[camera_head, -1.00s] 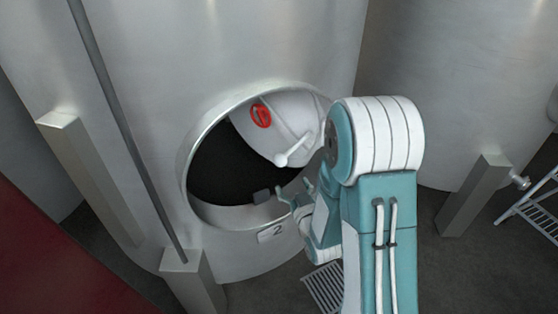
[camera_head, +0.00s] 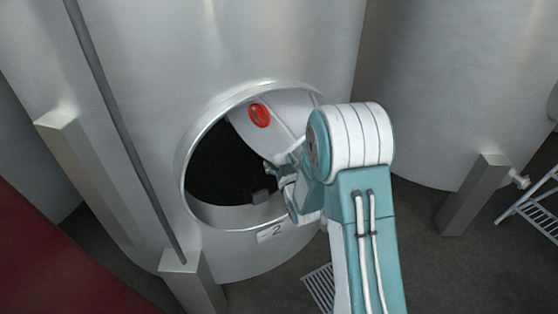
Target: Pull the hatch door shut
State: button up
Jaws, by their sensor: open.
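The hatch door (camera_head: 273,127) is a pale metal disc standing ajar in the round opening of the large steel tank. A white handle (camera_head: 291,152) on the door is partly hidden behind my arm. The hatch rim (camera_head: 186,165) surrounds a dark interior on the left. My gripper (camera_head: 272,168) is open, in front of the opening, just below and left of the handle. I cannot tell whether it touches the door. My arm hides the door's right part.
Tank legs stand at left (camera_head: 90,180) and right (camera_head: 473,195). A floor grate (camera_head: 319,287) lies below, and a white metal rack (camera_head: 532,210) stands at far right.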

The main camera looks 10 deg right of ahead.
jog(key=shift+c, duration=0.2)
jog(key=c, duration=1.1)
jog(key=shift+c, duration=0.2)
